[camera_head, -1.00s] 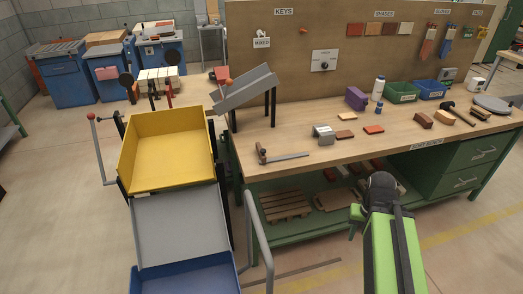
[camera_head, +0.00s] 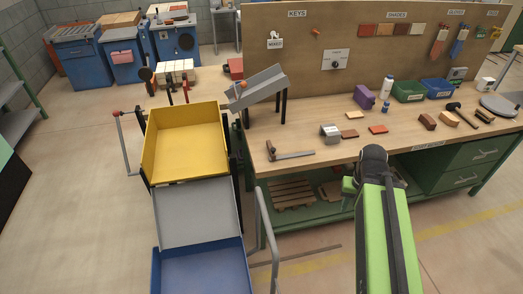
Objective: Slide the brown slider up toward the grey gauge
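A reddish-brown slider piece (camera_head: 438,47) hangs on a narrow strip at the right of the upright board, under a label that seems to read slides. A similar blue piece (camera_head: 460,45) is beside it on its right. A small grey-green device (camera_head: 457,74) sits below them at the board's foot; I cannot tell whether it is the grey gauge. A white plate with a dark dial (camera_head: 335,60) is on the board further left. My green and black arm reaches up from the bottom, its dark rounded part in front of the bench edge. My gripper is not visible, well away from the slider.
The wooden bench top (camera_head: 300,133) carries a green bin (camera_head: 408,92), a blue bin (camera_head: 438,90), a purple block (camera_head: 365,97), a white bottle (camera_head: 387,87) and a grey ramp (camera_head: 257,88). Yellow (camera_head: 152,147) and blue (camera_head: 157,270) trays stand left of the bench.

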